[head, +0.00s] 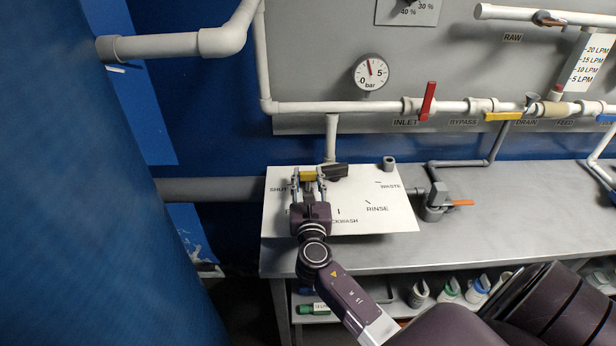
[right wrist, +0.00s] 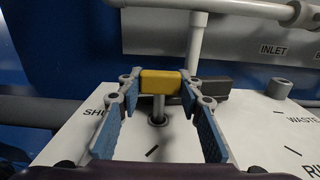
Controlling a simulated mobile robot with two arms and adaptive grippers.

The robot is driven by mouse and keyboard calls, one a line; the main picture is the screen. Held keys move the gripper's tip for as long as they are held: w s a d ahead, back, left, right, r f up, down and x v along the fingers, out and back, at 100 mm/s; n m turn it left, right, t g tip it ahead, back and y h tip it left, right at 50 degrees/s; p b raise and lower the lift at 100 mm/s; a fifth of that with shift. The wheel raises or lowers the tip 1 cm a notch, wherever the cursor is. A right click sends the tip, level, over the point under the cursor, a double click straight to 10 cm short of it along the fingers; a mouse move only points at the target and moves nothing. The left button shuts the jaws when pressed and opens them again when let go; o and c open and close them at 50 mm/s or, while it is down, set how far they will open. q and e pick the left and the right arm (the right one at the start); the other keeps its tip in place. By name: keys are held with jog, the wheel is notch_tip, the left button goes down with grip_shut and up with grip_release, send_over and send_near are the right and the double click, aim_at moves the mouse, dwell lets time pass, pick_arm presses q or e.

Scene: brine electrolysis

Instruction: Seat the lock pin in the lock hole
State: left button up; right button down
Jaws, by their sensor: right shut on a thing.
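My right gripper (head: 308,178) is shut on the yellow head of the lock pin (head: 307,175), over the left part of a white panel marked SHUT, RINSE and WASTE. In the right wrist view the yellow head (right wrist: 161,82) sits between the fingertips of the gripper (right wrist: 160,86). A short grey shaft (right wrist: 157,112) shows below the head, with a round piece at its lower end near the panel. I cannot tell whether the pin is in the lock hole; the hole itself is not clearly visible. My left gripper is not in view.
A dark handle (head: 335,171) lies just right of the yellow head. A short grey cylinder (head: 388,163) stands at the white panel's (head: 375,222) back edge. A grey valve with an orange lever (head: 459,202) stands right of the panel. A vertical pipe (head: 331,138) rises behind.

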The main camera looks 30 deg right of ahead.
jog(key=c, duration=1.3)
grip_release()
jog(key=shift+s+a, duration=0.1)
jog(key=shift+s, duration=0.1)
jog(key=v, duration=1.1)
jog(key=shift+s+a, duration=0.25)
